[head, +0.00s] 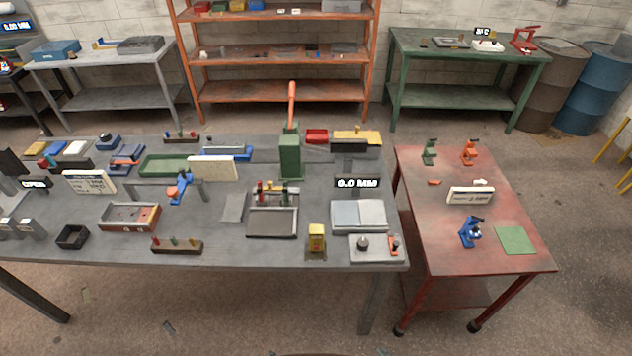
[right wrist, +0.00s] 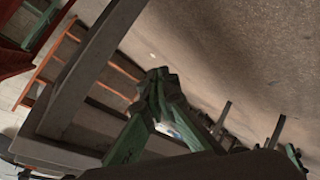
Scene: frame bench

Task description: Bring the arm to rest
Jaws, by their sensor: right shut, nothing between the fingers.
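My right gripper (right wrist: 158,78) shows in the right wrist view. Its green fingers come together at the dark tips, shut with nothing between them. Beyond it are a dark grey beam, an orange slatted frame and bare brown floor, seen at a steep tilt. I cannot make out either gripper in the head view. My left gripper is in neither view.
In the head view, the grey bench (head: 330,252) carries trays, blocks and a green press (head: 291,157) with a raised orange handle. A red cart (head: 425,235) holds small clamps and a green mat (head: 515,240). Floor right of the cart is clear.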

